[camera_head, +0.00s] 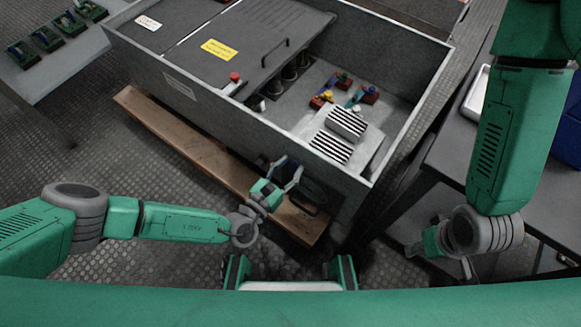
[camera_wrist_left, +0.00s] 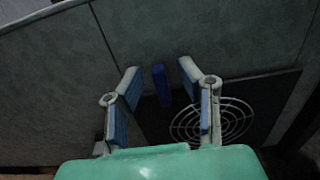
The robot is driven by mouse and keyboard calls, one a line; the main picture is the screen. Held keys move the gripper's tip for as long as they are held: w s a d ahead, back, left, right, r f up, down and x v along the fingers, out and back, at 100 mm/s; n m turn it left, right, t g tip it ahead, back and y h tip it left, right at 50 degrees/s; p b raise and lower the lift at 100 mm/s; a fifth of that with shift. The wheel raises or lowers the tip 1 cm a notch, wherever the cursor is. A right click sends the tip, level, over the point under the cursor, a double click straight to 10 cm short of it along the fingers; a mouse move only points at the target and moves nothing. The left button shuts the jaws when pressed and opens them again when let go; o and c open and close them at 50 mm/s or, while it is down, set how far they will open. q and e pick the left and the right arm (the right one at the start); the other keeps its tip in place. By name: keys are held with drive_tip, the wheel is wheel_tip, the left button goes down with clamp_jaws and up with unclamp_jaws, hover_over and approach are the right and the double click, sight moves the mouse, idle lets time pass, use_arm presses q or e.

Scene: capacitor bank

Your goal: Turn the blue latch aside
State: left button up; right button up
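The blue latch (camera_wrist_left: 161,84) is a short upright blue bar on the grey cabinet wall, at the top edge of a dark panel with a round fan grille, in the left wrist view. My left gripper (camera_wrist_left: 158,82) is open, with one finger on each side of the latch; neither finger visibly touches it. In the head view my left gripper (camera_head: 287,174) is at the cabinet's near wall, and the latch cannot be made out there. My right gripper (camera_head: 416,249) hangs low at the right, away from the cabinet; its fingers are too small to read.
The grey cabinet (camera_head: 190,88) is open on top at its right end, with striped blocks (camera_head: 346,124) and small coloured parts inside. A wooden plank (camera_head: 190,150) runs along its near side. A dark table (camera_head: 455,165) stands to the right, and a side table (camera_head: 55,72) at far left.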

use_arm(q)
drive_tip(key=shift+w+a, duration=0.1)
drive_tip(key=shift+a, duration=0.05)
clamp_jaws()
